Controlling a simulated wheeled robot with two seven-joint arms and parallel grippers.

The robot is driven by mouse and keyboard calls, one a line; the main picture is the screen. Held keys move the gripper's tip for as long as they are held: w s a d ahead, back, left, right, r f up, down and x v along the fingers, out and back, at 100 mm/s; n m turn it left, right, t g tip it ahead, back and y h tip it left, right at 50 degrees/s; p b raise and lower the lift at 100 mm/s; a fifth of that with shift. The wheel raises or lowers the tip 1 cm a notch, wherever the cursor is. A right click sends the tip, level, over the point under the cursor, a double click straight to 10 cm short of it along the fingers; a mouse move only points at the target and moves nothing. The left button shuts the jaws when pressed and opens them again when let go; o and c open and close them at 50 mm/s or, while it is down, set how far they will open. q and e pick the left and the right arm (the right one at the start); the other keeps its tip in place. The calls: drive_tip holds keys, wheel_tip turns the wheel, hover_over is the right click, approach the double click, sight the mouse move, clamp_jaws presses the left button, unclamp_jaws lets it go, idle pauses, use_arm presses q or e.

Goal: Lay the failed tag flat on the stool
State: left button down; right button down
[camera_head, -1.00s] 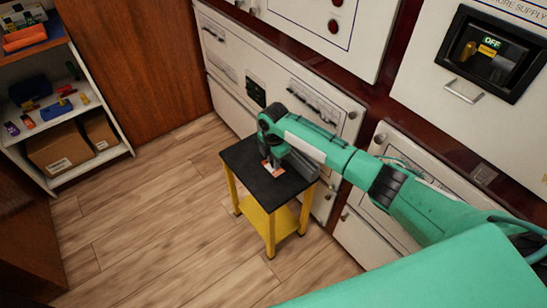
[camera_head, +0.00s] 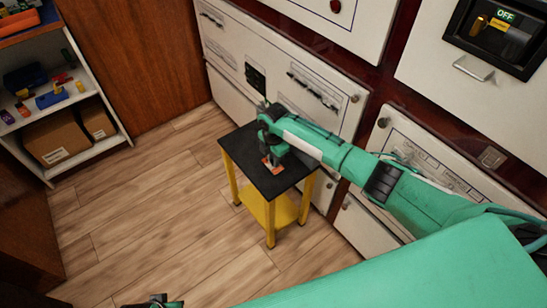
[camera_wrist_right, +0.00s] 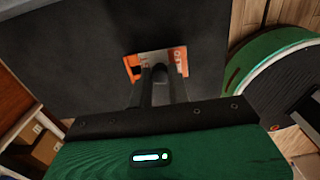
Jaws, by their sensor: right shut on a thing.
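The failed tag, an orange and white piece (camera_head: 273,169), is at the black top of the stool (camera_head: 285,181), which has yellow legs. My right gripper (camera_head: 270,160) comes down over the stool top and is shut on the tag. In the right wrist view, the tag (camera_wrist_right: 181,60) shows beyond the fingertips (camera_wrist_right: 160,72), with the dark stool top (camera_wrist_right: 70,75) behind it. The fingers hide its middle. I cannot tell whether it rests fully on the top. Part of my left gripper (camera_head: 158,302) shows at the bottom edge; its jaws are unclear.
White breaker cabinets (camera_head: 290,75) stand close behind the stool. A shelf (camera_head: 88,158) with boxes and small coloured items is at the left. The wooden floor (camera_head: 160,215) between shelf and stool is clear.

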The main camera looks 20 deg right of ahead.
use_arm(q)
drive_tip(key=shift+f+b, duration=0.35)
use_arm(e)
drive_tip(key=shift+f, duration=0.6)
drive_tip(key=c, duration=1.3)
unclamp_jaws()
drive_tip(key=shift+o, duration=0.2)
use_arm(q)
drive_tip(key=shift+f+p, duration=0.95)
use_arm(e)
wheel_tip(320, 180, up, 14)
use_arm(q)
drive_tip(key=shift+s, duration=0.1)
use_arm(e)
drive_tip(key=shift+f, duration=0.1)
